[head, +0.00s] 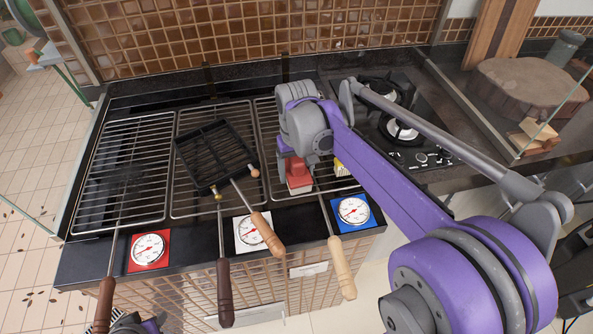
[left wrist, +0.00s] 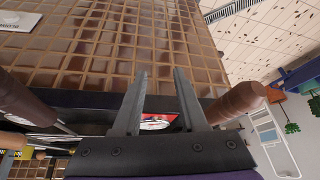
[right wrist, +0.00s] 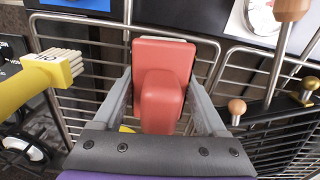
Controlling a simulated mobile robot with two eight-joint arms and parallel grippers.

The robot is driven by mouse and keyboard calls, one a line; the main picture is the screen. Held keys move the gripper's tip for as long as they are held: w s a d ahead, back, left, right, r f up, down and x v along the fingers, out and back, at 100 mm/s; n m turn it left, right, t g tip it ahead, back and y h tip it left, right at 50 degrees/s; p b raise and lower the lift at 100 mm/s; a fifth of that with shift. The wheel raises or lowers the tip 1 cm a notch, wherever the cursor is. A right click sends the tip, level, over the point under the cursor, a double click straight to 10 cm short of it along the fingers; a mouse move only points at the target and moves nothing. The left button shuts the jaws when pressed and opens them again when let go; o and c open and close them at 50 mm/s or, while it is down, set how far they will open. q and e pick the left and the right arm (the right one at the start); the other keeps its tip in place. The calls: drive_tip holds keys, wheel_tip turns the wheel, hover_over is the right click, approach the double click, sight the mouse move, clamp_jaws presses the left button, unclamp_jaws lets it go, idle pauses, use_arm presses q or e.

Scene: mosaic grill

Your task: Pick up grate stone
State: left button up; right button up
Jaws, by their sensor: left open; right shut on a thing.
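The grate stone is a red block with a raised red grip (head: 298,170) and a pale underside, at the front of the right-hand grate. In the right wrist view, the grate stone (right wrist: 162,85) sits between the fingers of my right gripper (right wrist: 162,95), which is shut on its grip. I cannot tell whether the stone touches the grate. In the head view my right arm hides part of the grate behind it. My left gripper is open and empty in the left wrist view (left wrist: 160,95), low in front of the tiled counter.
A yellow brush (right wrist: 45,80) lies close beside the stone. A black grill basket (head: 215,157) rests on the middle grate. Several wooden handles stick out over the front edge, above red, white and blue gauges. A gas hob (head: 400,130) is to the right.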

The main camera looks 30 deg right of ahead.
sight(296, 158)
wheel_tip(296, 158, up, 10)
drive_tip(key=shift+p, duration=0.3)
drive_tip(key=o, duration=1)
drive_tip(key=c, duration=0.7)
drive_tip(key=shift+o, duration=0.2)
drive_tip(key=shift+s+a+f, duration=0.1)
